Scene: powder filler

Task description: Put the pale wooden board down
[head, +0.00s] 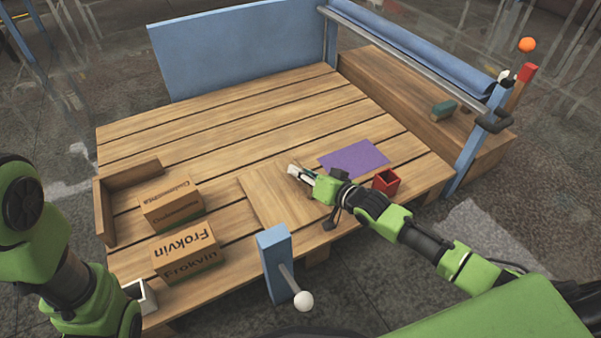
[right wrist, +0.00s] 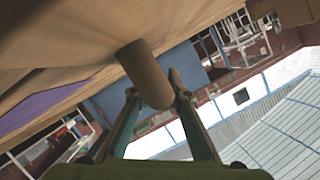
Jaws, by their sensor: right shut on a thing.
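The pale wooden board (head: 275,200) is a square panel near the front middle of the slatted table, between the cartons and the purple mat. My right gripper (head: 297,173) is at the board's right back part. In the right wrist view the fingers (right wrist: 155,98) are shut on a round wooden peg (right wrist: 146,72) that stands out from a pale wooden surface (right wrist: 70,40). I take this surface to be the board. I cannot tell whether the board touches the table or is slightly above it. My left gripper is not clearly visible.
Two cartons (head: 188,252) stand to the board's left by a wooden corner rail (head: 104,210). A purple mat (head: 354,158) and red cup (head: 386,181) lie right. A blue post with a white knob (head: 303,300) stands in front. The table's back is clear.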

